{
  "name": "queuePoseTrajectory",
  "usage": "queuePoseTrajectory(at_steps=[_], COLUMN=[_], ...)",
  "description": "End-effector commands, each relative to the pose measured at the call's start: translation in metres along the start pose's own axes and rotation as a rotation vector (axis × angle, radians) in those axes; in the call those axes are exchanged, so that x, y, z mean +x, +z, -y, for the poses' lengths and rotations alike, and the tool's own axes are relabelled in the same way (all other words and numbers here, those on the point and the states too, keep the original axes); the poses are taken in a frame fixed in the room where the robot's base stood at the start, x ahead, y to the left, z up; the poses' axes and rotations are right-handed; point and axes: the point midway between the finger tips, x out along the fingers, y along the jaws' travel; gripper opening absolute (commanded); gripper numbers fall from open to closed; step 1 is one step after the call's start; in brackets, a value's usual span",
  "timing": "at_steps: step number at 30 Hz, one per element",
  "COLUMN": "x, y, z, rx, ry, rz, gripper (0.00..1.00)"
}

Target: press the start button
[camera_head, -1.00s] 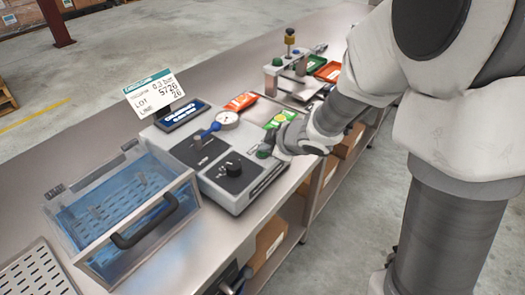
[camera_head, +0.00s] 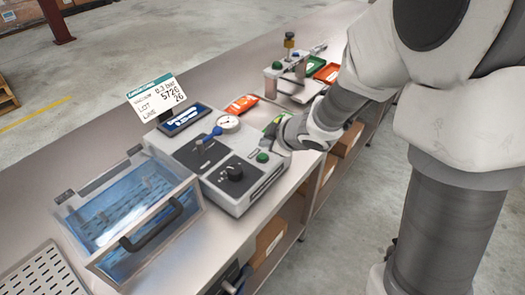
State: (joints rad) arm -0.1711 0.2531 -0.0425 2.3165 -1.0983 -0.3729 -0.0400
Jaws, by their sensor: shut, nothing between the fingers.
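The machine (camera_head: 238,198) on the bench has a control panel with a black knob (camera_head: 234,173) and a green button (camera_head: 263,157) at its right end. The green button looks like the start button; no label on it is readable. My gripper (camera_head: 280,149) is shut and empty, close beside the green button on its right. I cannot tell whether its tip touches the button. A display (camera_head: 184,119) at the machine's back shows light bars on blue.
A clear-lidded chamber (camera_head: 130,215) with a black handle stands left of the panel. A gauge (camera_head: 229,124) with a blue lever is behind the knob. A label card (camera_head: 157,96) stands at the back. An orange packet (camera_head: 242,104) lies behind. A perforated tray (camera_head: 42,275) is front left.

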Motion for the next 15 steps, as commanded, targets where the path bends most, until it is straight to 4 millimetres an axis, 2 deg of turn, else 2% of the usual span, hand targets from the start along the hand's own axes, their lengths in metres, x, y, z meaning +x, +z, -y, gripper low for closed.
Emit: queuePoseTrajectory(at_steps=[1,7,15], x=[-0.008,-0.021,-0.022], y=[-0.005,-0.015,-0.015], z=[-0.006,-0.015,-0.016], rx=[0.001,0.002,0.002], ry=[0.0,0.0,0.0], rz=[0.0,0.001,0.001], gripper=[0.0,0.0,0.0])
